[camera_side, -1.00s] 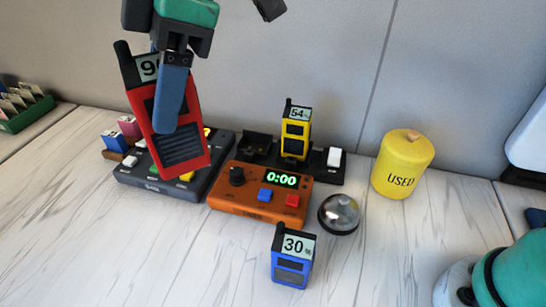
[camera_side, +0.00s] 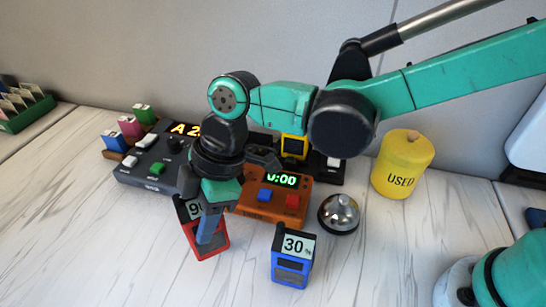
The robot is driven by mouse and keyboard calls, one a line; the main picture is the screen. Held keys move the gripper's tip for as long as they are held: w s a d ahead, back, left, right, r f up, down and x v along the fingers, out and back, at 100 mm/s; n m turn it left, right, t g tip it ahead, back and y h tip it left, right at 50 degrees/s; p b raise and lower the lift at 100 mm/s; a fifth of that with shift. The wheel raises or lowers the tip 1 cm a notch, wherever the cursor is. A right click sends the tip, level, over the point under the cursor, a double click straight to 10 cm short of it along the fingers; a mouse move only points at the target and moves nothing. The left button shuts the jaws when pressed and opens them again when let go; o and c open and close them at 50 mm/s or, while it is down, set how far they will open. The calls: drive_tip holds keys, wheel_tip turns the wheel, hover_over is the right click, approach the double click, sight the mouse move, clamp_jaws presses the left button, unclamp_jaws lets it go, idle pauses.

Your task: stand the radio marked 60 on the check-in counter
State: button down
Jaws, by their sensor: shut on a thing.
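My gripper (camera_side: 210,232) is shut on a red radio (camera_side: 222,243), low over the left front of the pale wood-grain counter (camera_side: 110,245). The red radio's label starts with a 9 and is partly hidden by the gripper. The radio leans slightly; I cannot tell whether its base touches the counter. A blue radio (camera_side: 290,268) marked 30 stands on the counter to its right. A yellow radio (camera_side: 295,147) is in the black charger (camera_side: 327,174) behind, its label hidden by my arm. I see no radio marked 60.
An orange timer box (camera_side: 265,209) showing 0:00 is behind the red radio, with a silver bell (camera_side: 338,214) to its right. A dark button console (camera_side: 150,172) is at the left back. A yellow USED jar (camera_side: 403,165) stands right. The front left counter is clear.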

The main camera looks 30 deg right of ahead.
drive_tip(key=shift+f, duration=1.3)
drive_tip(key=shift+f, duration=0.15)
drive_tip(key=shift+c, duration=2.2)
unclamp_jaws()
drive_tip(key=v, duration=1.2)
drive_tip(key=s+d+f+m+t+h, duration=0.1)
drive_tip(key=d+m+t+h, duration=0.1)
drive_tip(key=d+m, duration=0.7)
drive_tip(key=s+d+f+m+t+h, duration=0.1)
drive_tip(key=d+f+m+t+h, duration=0.1)
drive_tip(key=d+m+t, duration=0.3)
drive_tip(key=d+m, duration=0.4)
drive_tip(key=d, duration=0.6)
drive_tip(key=shift+d+h, duration=0.2)
drive_tip(key=shift+h, duration=0.1)
drive_tip(key=shift+f, duration=0.1)
